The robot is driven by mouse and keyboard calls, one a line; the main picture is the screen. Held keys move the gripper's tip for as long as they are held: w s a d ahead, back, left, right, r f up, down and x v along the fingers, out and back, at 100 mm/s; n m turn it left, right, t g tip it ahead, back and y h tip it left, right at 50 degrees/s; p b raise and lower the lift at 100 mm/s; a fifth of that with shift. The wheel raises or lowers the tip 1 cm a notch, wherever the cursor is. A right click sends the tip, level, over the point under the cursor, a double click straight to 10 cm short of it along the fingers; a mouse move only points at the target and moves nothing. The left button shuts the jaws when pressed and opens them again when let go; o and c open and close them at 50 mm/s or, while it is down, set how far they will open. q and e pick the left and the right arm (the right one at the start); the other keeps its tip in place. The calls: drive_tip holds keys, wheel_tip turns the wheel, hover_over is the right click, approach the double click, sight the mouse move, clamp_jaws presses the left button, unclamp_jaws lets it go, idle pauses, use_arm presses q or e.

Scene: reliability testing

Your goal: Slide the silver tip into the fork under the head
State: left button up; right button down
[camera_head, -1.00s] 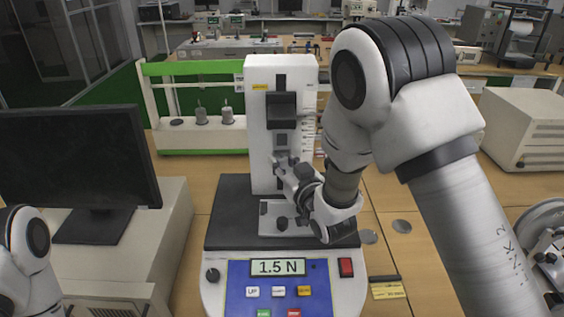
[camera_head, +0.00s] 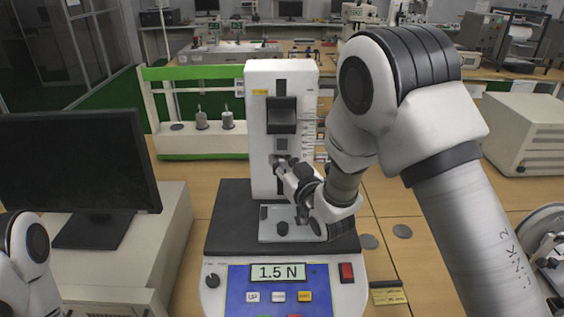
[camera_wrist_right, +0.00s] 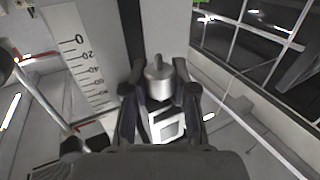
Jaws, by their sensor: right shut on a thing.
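The white test stand (camera_head: 262,165) rises in the middle of the head view, with the black head (camera_head: 282,115) on its column. A small grey part (camera_head: 282,144) sits under the head; the fork's slot is too small to make out. My right gripper (camera_head: 281,164) is just below that part, in front of the column. In the right wrist view the gripper (camera_wrist_right: 158,92) is shut on the silver tip (camera_wrist_right: 158,74), a short cylinder with a narrow pin on its end. Whether the pin touches the fork cannot be told. My left gripper is out of view.
The stand's dark base (camera_head: 228,218) carries a metal plate (camera_head: 270,228) below the gripper. The display (camera_head: 278,272) reads 1.5 N. A black monitor (camera_head: 75,165) stands left, a beige cabinet (camera_head: 525,132) right. A printed scale (camera_wrist_right: 82,62) runs beside the gripper in the wrist view.

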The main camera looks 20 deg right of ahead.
drive_tip(key=c, duration=0.8)
unclamp_jaws()
drive_tip(key=shift+c, duration=0.2)
